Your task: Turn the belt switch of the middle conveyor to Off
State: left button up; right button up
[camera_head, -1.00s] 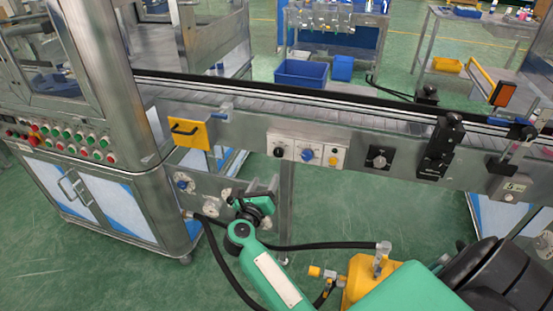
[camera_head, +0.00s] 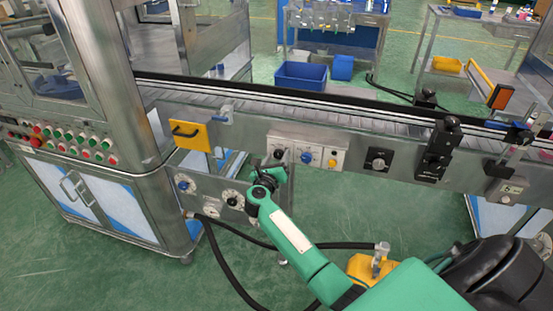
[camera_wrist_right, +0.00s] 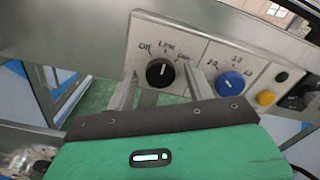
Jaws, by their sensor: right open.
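The belt switch is a black rotary knob (camera_wrist_right: 160,72) on a light panel (camera_wrist_right: 205,50) with marks around it, one reading "Off" at its upper left. Its white pointer line looks turned up and to the right, away from "Off". In the head view the knob (camera_head: 279,153) sits at the left end of the panel on the conveyor's side (camera_head: 345,140). My right gripper (camera_wrist_right: 162,82) is open, its two fingers on either side of the knob; I cannot tell if they touch it. In the head view the right gripper (camera_head: 270,174) is just below the knob. My left gripper is not in view.
A blue knob (camera_wrist_right: 230,84) and a yellow button (camera_wrist_right: 265,98) are right of the black knob. A yellow handled plate (camera_head: 190,135) is to the left.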

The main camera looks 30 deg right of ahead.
jog(key=c, duration=1)
pick_arm(q)
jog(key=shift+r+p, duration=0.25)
jog(key=shift+p, duration=0.1)
pick_arm(e)
jog(key=shift+r+n, duration=0.1)
jog(key=shift+n, duration=0.2)
jog(key=shift+p, duration=0.3)
jog(key=n+p, duration=0.4)
jog(key=n, duration=0.2)
jog(key=shift+p, duration=0.4)
jog(key=shift+n+p, duration=0.3)
jog(key=shift+n, duration=0.1)
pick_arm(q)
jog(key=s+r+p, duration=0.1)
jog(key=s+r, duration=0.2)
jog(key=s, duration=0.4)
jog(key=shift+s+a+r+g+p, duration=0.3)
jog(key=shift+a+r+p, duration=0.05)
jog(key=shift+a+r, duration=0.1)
pick_arm(e)
jog(key=shift+n, duration=1.3)
